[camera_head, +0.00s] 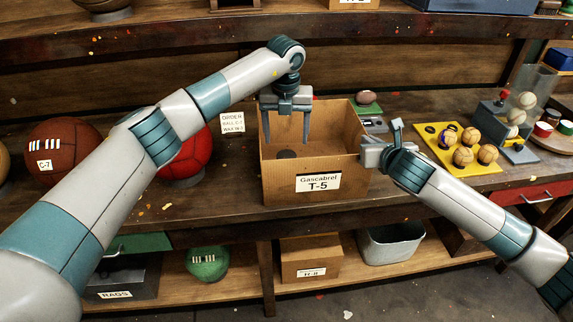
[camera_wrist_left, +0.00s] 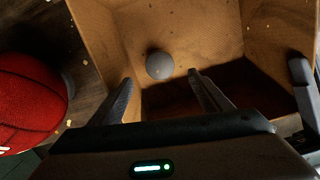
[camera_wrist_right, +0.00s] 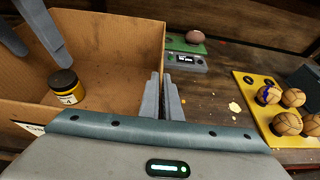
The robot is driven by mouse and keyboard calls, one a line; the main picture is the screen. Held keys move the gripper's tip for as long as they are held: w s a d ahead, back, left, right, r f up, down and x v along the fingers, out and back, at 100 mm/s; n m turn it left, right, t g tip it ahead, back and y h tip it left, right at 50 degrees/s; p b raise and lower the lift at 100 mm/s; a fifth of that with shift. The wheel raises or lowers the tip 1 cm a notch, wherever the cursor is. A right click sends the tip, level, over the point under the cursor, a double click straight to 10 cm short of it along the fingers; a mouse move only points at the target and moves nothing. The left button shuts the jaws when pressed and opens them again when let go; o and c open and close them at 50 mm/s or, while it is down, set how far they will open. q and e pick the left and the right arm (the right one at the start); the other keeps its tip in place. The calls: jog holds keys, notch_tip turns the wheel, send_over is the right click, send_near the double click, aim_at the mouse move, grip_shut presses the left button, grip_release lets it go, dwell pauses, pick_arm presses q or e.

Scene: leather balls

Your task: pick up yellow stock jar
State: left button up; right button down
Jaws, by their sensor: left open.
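The yellow stock jar (camera_wrist_right: 67,88) has a dark lid and stands upright inside the cardboard box marked T-5 (camera_head: 286,192). Its lid shows in the head view (camera_head: 286,154) and in the left wrist view (camera_wrist_left: 160,65). My left gripper (camera_head: 287,138) is open and points down into the box, with its fingertips above the jar and apart from it. My right gripper (camera_head: 370,156) is at the box's right wall. In the right wrist view its fingers (camera_wrist_right: 163,98) are close together, one on each side of that wall.
A red ball (camera_head: 186,158) and a dark red ball (camera_head: 62,150) sit left of the box. A yellow tray (camera_head: 433,142) with several brown balls is to the right. A small scale (camera_head: 375,125) stands behind my right gripper. The box walls surround the jar.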

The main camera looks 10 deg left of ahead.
aim_at(287, 156)
pick_arm(q)
jog(key=shift+f, duration=0.15)
jog(key=shift+w+f, duration=0.2)
jog(key=shift+f, duration=1.25)
jog(key=shift+w+f, duration=0.15)
jog(key=shift+f, duration=1.25)
jog(key=shift+w+a+f, duration=0.1)
jog(key=shift+w+f, duration=0.1)
jog(key=shift+f, duration=1.3)
jog(key=shift+w+f, duration=0.15)
jog(key=shift+f, duration=1.35)
jog(key=c, duration=1.3)
